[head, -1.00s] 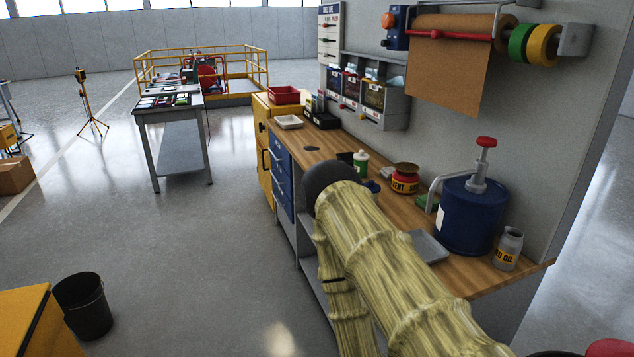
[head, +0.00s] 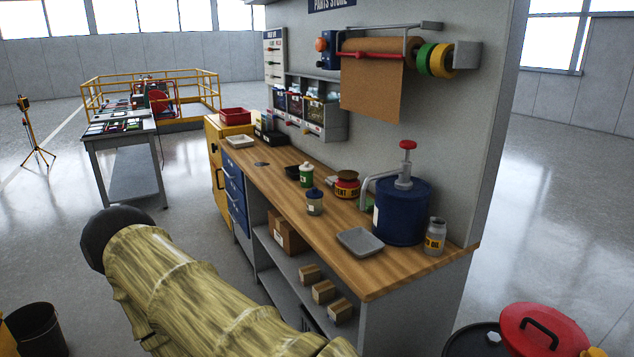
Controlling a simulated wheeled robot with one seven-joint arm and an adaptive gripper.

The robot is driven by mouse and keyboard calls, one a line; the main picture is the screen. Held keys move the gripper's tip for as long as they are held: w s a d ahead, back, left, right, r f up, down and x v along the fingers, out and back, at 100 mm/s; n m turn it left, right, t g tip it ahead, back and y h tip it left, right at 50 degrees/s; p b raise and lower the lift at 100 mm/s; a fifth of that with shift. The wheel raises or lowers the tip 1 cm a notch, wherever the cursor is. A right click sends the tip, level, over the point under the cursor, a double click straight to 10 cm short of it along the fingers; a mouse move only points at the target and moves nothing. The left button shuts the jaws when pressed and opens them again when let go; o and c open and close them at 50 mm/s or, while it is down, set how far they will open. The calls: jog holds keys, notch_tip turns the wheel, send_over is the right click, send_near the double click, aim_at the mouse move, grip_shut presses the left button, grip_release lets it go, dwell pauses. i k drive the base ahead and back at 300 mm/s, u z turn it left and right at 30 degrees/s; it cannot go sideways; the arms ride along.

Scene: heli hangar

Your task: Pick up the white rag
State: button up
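I cannot make out a white rag for certain in the head view. The wooden workbench top (head: 290,212) runs from the middle left to the lower right. A pale shallow tray (head: 240,141) sits at its far end, and its contents are too small to tell.
On the bench stand a grey tray (head: 361,241), a blue pump drum (head: 402,212), a small jar (head: 435,237) and a cup (head: 314,203). Small boxes (head: 323,291) lie on the shelf below. A red-lidded drum (head: 540,330) is at lower right.

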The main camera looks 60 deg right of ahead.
aim_at(330, 180)
jog(key=i, duration=1.75)
jog(key=z, duration=0.75)
jog(key=i, duration=1.1)
jog(key=z, duration=1.1)
